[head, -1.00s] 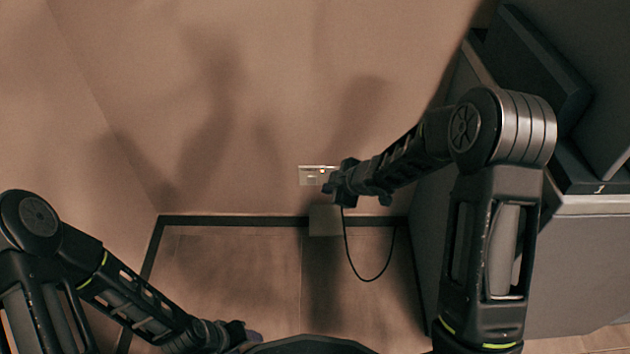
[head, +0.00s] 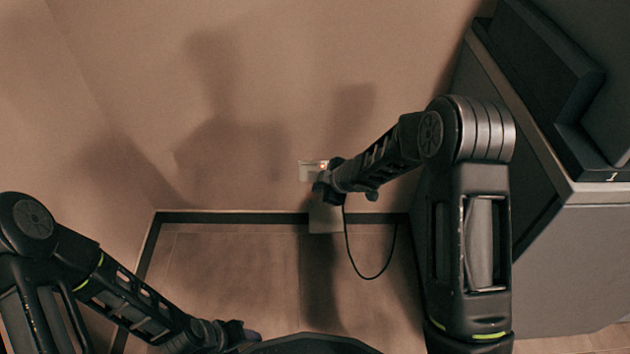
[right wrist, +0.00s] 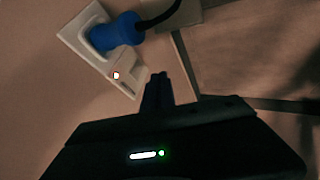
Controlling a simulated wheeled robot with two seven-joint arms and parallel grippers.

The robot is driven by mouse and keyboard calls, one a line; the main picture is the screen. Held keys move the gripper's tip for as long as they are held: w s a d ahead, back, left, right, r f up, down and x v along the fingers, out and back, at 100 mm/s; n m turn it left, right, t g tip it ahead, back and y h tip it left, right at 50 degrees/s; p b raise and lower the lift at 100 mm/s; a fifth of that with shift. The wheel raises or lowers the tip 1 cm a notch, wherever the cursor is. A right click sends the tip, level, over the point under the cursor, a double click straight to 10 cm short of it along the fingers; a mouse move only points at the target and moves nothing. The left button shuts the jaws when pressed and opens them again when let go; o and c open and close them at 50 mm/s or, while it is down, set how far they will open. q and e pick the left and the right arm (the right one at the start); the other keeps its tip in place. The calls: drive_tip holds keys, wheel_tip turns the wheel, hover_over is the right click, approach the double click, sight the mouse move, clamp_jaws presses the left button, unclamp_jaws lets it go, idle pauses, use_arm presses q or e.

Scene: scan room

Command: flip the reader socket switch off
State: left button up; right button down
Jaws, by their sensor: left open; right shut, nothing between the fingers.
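The reader socket is a white wall plate (head: 307,171), partly hidden in the head view by my right gripper (head: 321,187). In the right wrist view, the socket plate (right wrist: 73,37) holds a blue plug (right wrist: 113,33) with a black cord. My left gripper (head: 245,334) is open, low in the head view, far from the socket.
A pale box (head: 325,219) is on the wall below the socket. A black cable (head: 350,257) hangs in a loop to the floor. A dark grey cabinet (head: 575,265) stands at the right, close to my right arm. The wall left of the socket is clear.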

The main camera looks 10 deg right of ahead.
sight(309, 177)
drive_tip(key=w+f+p, duration=0.1)
drive_tip(key=w+f, duration=0.1)
drive_tip(key=w, duration=0.3)
drive_tip(key=shift+w+p, duration=0.35)
drive_tip(key=shift+w, duration=0.05)
drive_tip(key=shift+w+d+r+p, duration=0.15)
drive_tip(key=shift+r+p, duration=0.1)
drive_tip(key=shift+p, duration=0.45)
drive_tip(key=shift+w+f, duration=0.1)
drive_tip(key=shift+f, duration=0.1)
